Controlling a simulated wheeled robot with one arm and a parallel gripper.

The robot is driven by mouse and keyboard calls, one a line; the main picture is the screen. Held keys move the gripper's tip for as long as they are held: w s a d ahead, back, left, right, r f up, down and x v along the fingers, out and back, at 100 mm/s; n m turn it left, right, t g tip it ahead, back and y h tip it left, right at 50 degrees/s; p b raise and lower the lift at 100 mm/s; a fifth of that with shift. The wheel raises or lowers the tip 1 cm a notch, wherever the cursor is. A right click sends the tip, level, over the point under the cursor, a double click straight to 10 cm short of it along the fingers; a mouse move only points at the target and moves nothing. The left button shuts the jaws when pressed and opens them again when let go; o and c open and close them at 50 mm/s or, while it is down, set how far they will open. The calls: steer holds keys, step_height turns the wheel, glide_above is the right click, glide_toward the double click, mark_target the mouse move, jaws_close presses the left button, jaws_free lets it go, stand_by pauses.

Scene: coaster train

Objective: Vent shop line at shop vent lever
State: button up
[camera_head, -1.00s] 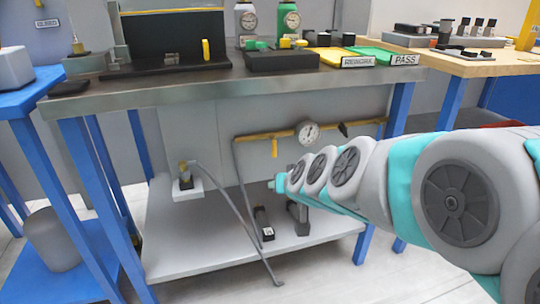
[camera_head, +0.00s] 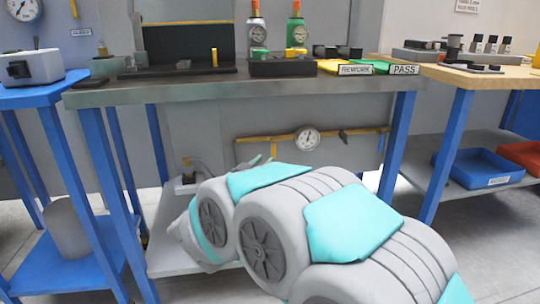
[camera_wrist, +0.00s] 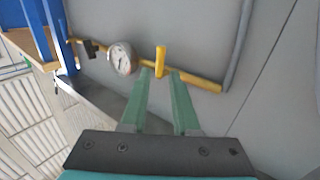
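A yellow lever (camera_wrist: 160,62) stands out from the yellow pipe (camera_wrist: 205,82) under the bench. In the head view the lever (camera_head: 273,149) is partly visible left of the round gauge. My gripper (camera_wrist: 161,72) is open, with its two green fingers apart and the lever just beyond and between their tips. Whether the fingers reach around it I cannot tell. In the head view my arm hides most of the gripper. The white gauge (camera_wrist: 122,58) sits beside the lever on the pipe. No label names the lever.
A black handle (camera_wrist: 92,48) is on the pipe past the gauge. The bench top (camera_head: 200,92) overhangs the pipe, with blue legs (camera_head: 400,140) on either side. The lower shelf (camera_head: 160,240) is mostly hidden by my arm. A blue bin (camera_head: 478,168) stands on the right.

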mark_target(273, 151)
steer(key=x, duration=0.7)
steer(key=shift+w+f+b, duration=0.1)
steer(key=shift+w+b, duration=0.1)
steer(key=shift+b, duration=0.15)
jaws_close()
